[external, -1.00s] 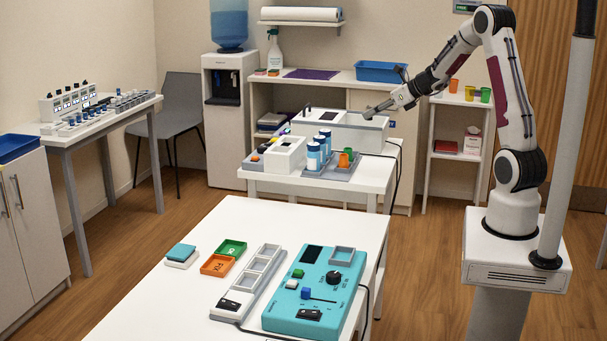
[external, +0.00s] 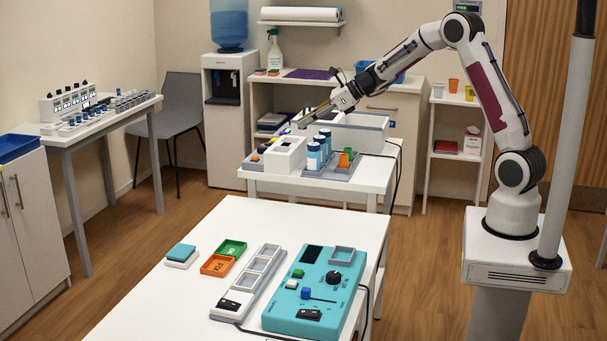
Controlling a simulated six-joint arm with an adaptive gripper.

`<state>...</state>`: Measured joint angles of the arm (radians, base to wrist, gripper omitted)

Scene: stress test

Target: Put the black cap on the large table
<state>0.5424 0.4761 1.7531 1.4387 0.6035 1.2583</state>
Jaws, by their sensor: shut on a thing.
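My gripper (external: 304,119) is above the back white table, over the white device with buttons (external: 285,155) and beside the large white box. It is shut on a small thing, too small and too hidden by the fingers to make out. I cannot pick out the black cap with certainty. The large table (external: 300,222) is probably the white one in front, with much bare top at its far side.
Blue-and-white bottles (external: 314,157) and small orange and green cups (external: 344,160) stand near my gripper on the back table. The front table holds a turquoise panel (external: 315,290), a grey tray strip (external: 250,280) and green and orange trays (external: 216,265).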

